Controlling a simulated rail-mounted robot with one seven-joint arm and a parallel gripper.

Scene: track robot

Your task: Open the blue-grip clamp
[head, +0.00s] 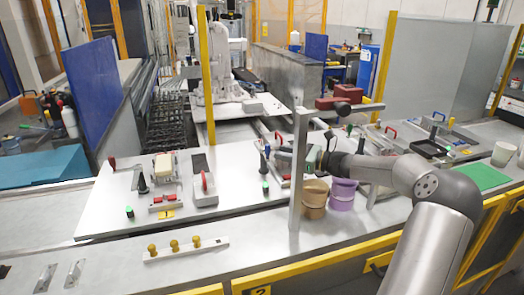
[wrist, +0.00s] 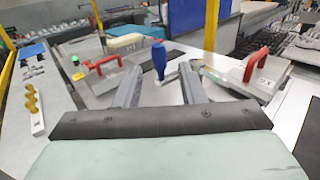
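The blue-grip clamp (wrist: 159,58) stands in the middle of the wrist view, its blue handle upright. In the head view its small blue grip (head: 267,151) shows on the metal plate, left of the grey post. My gripper (wrist: 160,76) is open, with one finger on each side of the handle in the picture. The handle appears beyond or between the fingertips; I cannot tell whether they touch it. In the head view my gripper (head: 286,152) reaches in from the right, partly hidden by the post. The clamp's base is mostly hidden.
A red handle (wrist: 104,63) lies left of the clamp and another red handle (wrist: 256,65) right. The upright grey post (head: 298,175) stands close to my wrist.

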